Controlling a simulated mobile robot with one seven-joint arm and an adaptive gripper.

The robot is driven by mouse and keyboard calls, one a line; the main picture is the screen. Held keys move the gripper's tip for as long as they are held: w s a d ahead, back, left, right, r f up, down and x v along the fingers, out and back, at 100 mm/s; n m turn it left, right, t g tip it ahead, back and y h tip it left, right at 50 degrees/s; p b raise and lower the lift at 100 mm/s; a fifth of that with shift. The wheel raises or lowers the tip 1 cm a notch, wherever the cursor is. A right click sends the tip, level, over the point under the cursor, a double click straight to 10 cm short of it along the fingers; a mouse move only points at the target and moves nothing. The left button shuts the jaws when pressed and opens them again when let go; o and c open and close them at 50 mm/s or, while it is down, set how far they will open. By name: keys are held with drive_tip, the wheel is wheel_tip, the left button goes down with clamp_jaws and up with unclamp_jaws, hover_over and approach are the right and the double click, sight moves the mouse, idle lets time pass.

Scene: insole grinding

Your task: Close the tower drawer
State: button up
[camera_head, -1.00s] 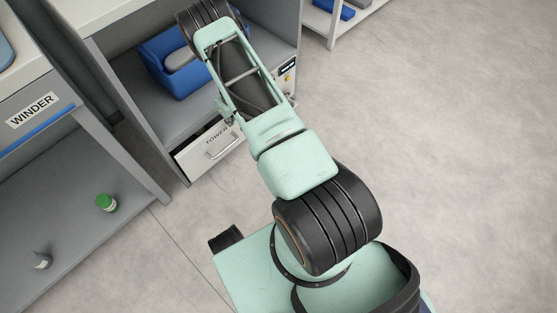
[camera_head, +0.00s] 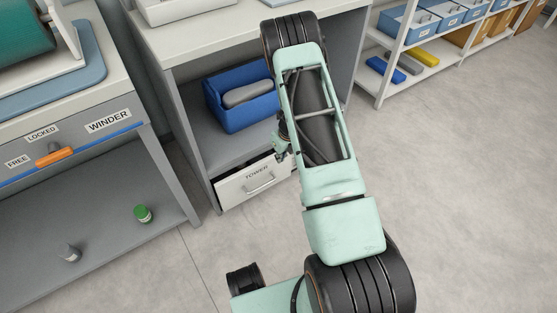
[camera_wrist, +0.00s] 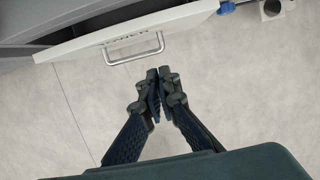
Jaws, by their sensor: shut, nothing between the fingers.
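The tower drawer (camera_head: 262,180) has a white front with the label TOWER and a metal bar handle, low in the grey cabinet. In the wrist view its front (camera_wrist: 185,22) crosses the top of the picture and appears to stand out from the cabinet. The handle (camera_wrist: 134,56) faces my gripper. My gripper (camera_wrist: 158,76) is shut and empty, its fingertips just in front of the handle, slightly right of its middle, apparently apart from it. In the head view my arm hides the drawer's right end and most of my gripper.
A blue bin (camera_head: 240,112) with a grey item sits on the shelf above the drawer. A white rack (camera_head: 405,65) stands back right. The floor on the right is clear.

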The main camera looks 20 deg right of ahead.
drive_tip(key=shift+o, duration=1.2)
drive_tip(key=shift+s+r, duration=0.1)
drive_tip(key=shift+r, duration=0.1)
drive_tip(key=shift+o, duration=1.3)
drive_tip(key=shift+f+n, duration=0.1)
drive_tip(key=shift+n, duration=0.6)
drive_tip(key=shift+o, duration=0.5)
drive_tip(key=n, duration=0.4)
drive_tip(key=shift+s+a+f+n, duration=0.25)
drive_tip(key=shift+a+f+n, duration=0.05)
drive_tip(key=shift+f, duration=0.1)
drive_tip(key=m+p, duration=0.3)
drive_tip(key=m, duration=2.1)
approach(262, 186)
drive_tip(key=shift+g, duration=0.3)
drive_tip(key=b+x, duration=0.1)
drive_tip(key=x, duration=0.1)
drive_tip(key=b+x, duration=0.1)
drive_tip(key=x, duration=0.2)
drive_tip(key=b+x, duration=0.1)
drive_tip(key=x, duration=0.2)
drive_tip(key=shift+w+d+r, duration=0.1)
drive_tip(key=shift+w, duration=0.2)
